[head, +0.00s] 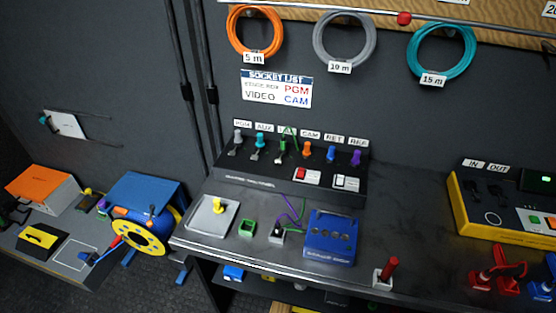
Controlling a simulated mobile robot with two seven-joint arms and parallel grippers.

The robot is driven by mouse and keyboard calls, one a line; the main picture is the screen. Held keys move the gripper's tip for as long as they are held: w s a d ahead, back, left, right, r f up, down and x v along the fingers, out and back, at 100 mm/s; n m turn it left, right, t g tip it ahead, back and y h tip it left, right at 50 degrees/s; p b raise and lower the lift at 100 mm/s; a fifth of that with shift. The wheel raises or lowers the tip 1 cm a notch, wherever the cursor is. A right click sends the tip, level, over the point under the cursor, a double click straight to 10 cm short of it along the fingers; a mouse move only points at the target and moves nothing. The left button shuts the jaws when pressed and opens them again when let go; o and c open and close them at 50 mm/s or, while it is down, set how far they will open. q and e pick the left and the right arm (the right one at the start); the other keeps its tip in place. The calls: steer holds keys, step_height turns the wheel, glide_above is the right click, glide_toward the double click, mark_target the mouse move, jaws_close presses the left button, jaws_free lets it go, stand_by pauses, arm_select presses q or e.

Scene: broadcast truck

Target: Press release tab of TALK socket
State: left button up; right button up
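The black patch panel (240,177) stands on the bench at the middle of the head view. A row of coloured plugs sits in its sockets under white labels. Neither of my grippers is in view.
In front are a grey plate with a yellow-topped stick (212,216), a green block (247,228) and a blue box (331,238).

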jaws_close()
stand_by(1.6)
